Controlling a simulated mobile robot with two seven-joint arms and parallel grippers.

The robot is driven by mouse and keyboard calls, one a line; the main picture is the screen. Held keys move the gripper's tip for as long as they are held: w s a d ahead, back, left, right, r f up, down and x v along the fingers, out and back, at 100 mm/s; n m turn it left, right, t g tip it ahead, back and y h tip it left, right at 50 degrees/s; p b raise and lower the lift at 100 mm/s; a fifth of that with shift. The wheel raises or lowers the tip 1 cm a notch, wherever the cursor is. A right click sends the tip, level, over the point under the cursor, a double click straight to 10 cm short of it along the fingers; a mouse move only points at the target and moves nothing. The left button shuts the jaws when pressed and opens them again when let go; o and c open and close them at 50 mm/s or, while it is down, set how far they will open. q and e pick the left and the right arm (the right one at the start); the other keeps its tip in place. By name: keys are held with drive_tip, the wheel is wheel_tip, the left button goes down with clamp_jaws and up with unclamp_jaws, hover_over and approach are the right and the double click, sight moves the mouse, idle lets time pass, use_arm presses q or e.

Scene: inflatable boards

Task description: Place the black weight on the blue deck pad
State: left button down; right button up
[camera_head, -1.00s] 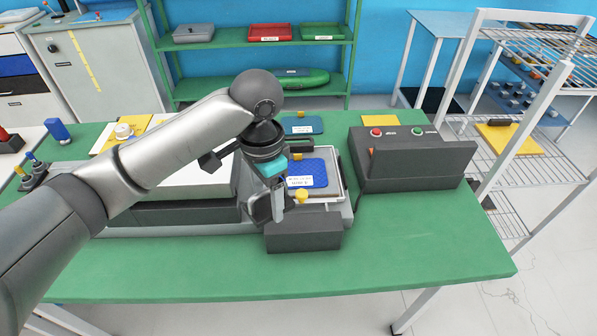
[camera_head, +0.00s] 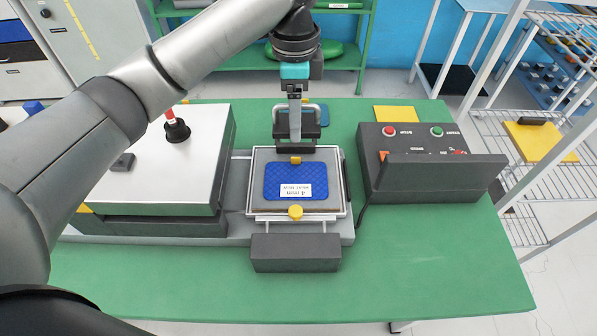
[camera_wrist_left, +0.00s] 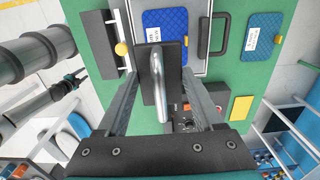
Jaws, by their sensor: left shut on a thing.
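My left gripper (camera_head: 295,112) hangs from above near the tray's back edge in the head view. In the left wrist view, its fingers (camera_wrist_left: 160,88) are shut on the black weight (camera_wrist_left: 149,90), a dark block with a silver handle. In the head view I cannot clearly separate the weight from dark parts behind the tray. The blue deck pad (camera_head: 303,174), textured with a white label, lies flat in the metal tray (camera_head: 252,210); its top is bare. It also shows in the left wrist view (camera_wrist_left: 180,20), partly covered by the weight. My right gripper is out of view.
A dark control box (camera_head: 430,180) with buttons stands right of the tray. A pale metal plate (camera_head: 150,175) with a red-topped knob lies left. Yellow knobs (camera_head: 295,211) sit at the tray edges. Another blue pad (camera_wrist_left: 260,40) lies behind it. The green table front is clear.

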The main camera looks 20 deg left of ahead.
use_arm(q)
wheel_tip(320, 180, down, 7)
drive_tip(key=b, duration=0.2)
hover_over(295, 186)
wheel_tip(295, 186, down, 7)
drive_tip(key=shift+d+r, duration=0.1)
drive_tip(key=shift+r, duration=0.05)
drive_tip(key=shift+f+b, duration=0.3)
drive_tip(key=shift+f, duration=1.85)
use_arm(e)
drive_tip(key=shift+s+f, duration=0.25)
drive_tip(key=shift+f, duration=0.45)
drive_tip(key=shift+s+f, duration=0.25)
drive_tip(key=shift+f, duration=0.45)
use_arm(q)
drive_tip(key=shift+f, duration=0.15)
drive_tip(key=shift+c, duration=0.2)
unclamp_jaws()
wheel_tip(295, 186, up, 12)
drive_tip(key=p, duration=0.2)
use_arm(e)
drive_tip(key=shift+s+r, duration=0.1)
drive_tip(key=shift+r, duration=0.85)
